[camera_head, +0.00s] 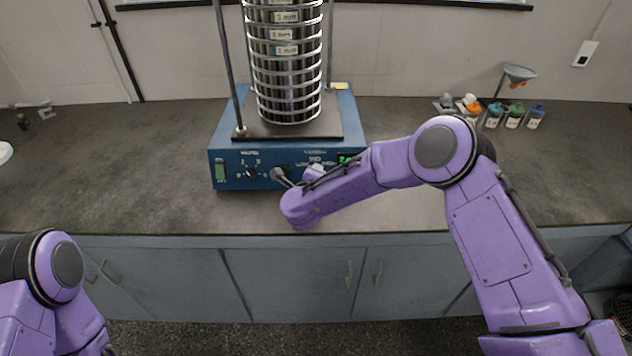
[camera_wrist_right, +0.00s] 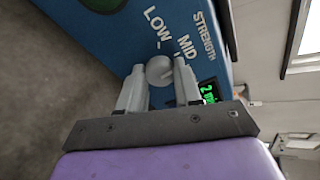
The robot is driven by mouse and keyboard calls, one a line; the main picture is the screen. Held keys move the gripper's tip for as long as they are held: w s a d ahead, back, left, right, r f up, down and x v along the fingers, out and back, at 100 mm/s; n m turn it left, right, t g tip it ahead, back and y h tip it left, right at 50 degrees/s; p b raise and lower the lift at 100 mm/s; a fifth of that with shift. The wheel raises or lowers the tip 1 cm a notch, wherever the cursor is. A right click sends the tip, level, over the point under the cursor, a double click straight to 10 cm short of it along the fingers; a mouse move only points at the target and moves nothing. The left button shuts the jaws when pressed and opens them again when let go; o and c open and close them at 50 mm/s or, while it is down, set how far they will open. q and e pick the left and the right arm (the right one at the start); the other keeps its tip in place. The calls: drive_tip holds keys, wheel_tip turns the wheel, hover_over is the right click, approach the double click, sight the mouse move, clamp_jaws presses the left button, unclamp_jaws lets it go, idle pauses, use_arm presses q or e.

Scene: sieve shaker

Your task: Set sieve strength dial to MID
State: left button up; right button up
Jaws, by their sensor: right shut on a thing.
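The blue sieve shaker (camera_head: 232,180) stands on the counter with a tall stack of metal sieves (camera_head: 287,60) on it. Its strength dial (camera_wrist_right: 160,70) is a round grey knob on the front panel, under the STRENGTH lettering, with LOW and MID printed beside it. My right gripper (camera_wrist_right: 159,76) is shut on the dial, one finger on each side. The dial's pointer cannot be made out, so its setting is not clear. In the head view my right wrist and gripper largely cover the dial. My left gripper is out of view; only its arm shows at the lower left.
A second knob (camera_head: 251,174) with a number scale and a green switch (camera_head: 220,172) are on the panel's left. A green lit display (camera_wrist_right: 208,92) is beside the dial. Several small jars (camera_head: 514,116) and a funnel stand (camera_head: 519,75) are at the back right. The counter's left is mostly clear.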

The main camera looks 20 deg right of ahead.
drive_tip(key=shift+f+m+b, duration=0.1)
drive_tip(key=shift+m+b, duration=0.25)
drive_tip(key=shift+m, duration=0.15)
drive_tip(key=o, duration=1)
drive_tip(key=shift+o, duration=0.2)
drive_tip(key=b+v, duration=0.2)
drive_tip(key=v, duration=0.8)
drive_tip(key=shift+s+r, duration=0.25)
drive_tip(key=shift+r, duration=0.05)
